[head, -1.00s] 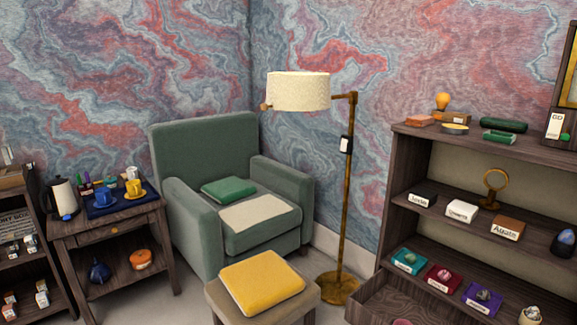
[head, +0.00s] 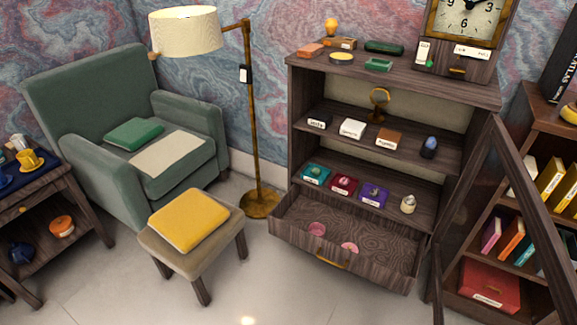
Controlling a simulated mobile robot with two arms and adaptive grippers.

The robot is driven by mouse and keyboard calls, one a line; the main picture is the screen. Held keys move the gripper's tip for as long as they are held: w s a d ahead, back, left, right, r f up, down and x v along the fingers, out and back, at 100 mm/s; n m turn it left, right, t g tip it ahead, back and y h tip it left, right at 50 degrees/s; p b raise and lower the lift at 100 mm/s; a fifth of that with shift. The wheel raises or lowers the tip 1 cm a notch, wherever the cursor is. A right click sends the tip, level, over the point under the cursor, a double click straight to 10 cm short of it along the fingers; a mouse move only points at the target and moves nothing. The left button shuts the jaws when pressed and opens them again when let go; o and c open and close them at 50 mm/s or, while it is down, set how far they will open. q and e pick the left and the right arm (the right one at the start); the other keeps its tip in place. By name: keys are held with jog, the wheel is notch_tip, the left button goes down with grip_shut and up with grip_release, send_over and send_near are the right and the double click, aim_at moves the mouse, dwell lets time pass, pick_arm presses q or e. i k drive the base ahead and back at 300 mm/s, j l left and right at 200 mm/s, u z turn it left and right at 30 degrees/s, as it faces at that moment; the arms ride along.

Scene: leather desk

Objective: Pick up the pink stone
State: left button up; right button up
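Two round pink pieces lie in the open bottom drawer (head: 385,236) of the wooden shelf unit, in the head view. One pink piece (head: 317,228) is at the drawer's left, and the other pink piece (head: 349,248) is nearer its front. I cannot tell which of them is the pink stone, or whether they are stones. A small stone also sits on the dark red tray (head: 343,184) on the lower shelf; its colour is hard to tell. Neither of my grippers is in view.
The shelf unit also holds teal (head: 315,174) and purple (head: 373,194) trays. A glass door (head: 492,140) stands open at the right, before a bookcase. A footstool (head: 210,238), floor lamp (head: 250,120) and green armchair (head: 80,100) stand left. The floor before the drawer is clear.

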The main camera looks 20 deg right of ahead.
aim_at(344, 182)
jog(key=z, duration=0.95)
